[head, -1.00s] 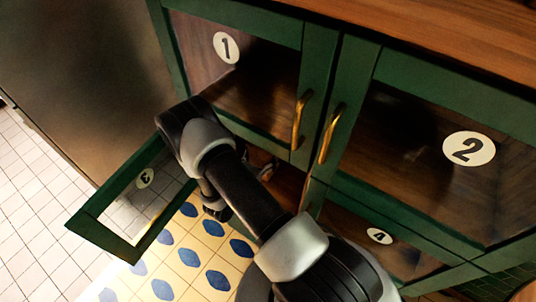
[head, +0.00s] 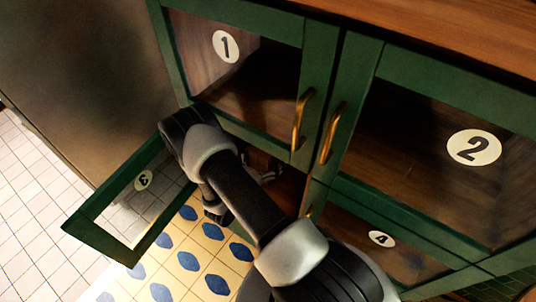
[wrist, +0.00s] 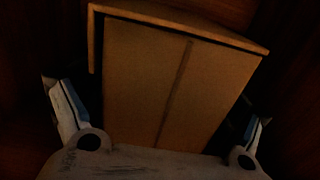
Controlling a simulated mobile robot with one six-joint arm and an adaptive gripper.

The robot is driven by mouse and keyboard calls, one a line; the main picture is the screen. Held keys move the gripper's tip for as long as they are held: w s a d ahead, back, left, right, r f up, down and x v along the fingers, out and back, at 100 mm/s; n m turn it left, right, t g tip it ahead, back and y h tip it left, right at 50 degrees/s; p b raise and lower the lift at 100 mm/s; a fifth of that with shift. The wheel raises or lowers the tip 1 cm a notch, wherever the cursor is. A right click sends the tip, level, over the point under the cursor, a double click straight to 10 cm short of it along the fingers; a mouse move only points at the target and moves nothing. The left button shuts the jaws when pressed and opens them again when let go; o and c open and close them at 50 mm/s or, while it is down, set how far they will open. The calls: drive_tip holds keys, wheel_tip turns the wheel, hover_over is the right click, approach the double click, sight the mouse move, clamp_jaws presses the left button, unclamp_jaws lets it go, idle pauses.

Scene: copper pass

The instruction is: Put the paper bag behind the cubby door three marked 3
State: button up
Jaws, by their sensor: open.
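The paper bag (wrist: 170,85) is a brown, box-like shape with a folded top edge and a dark line down its face. It stands in a dark wood-lined space in the wrist view, slightly tilted in the picture. My gripper (wrist: 157,115) is open, one finger on each side of the bag, with dark gaps beside it. In the head view my gripper (head: 262,172) shows only partly, inside the lower left cubby behind my arm. Door three (head: 143,180), a green glass-paned frame marked 3, stands swung open to the left. The bag is hidden in the head view.
Doors one (head: 227,46), two (head: 474,148) and four (head: 382,239) of the green cabinet are closed. Brass handles (head: 301,120) stick out near my arm. A metal panel (head: 80,70) stands at the left. The tiled floor (head: 190,262) below the open door is clear.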

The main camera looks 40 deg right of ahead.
drive_tip(key=shift+r, duration=0.25)
drive_tip(key=p+v, duration=0.2)
drive_tip(key=v, duration=1)
drive_tip(key=shift+f, duration=0.1)
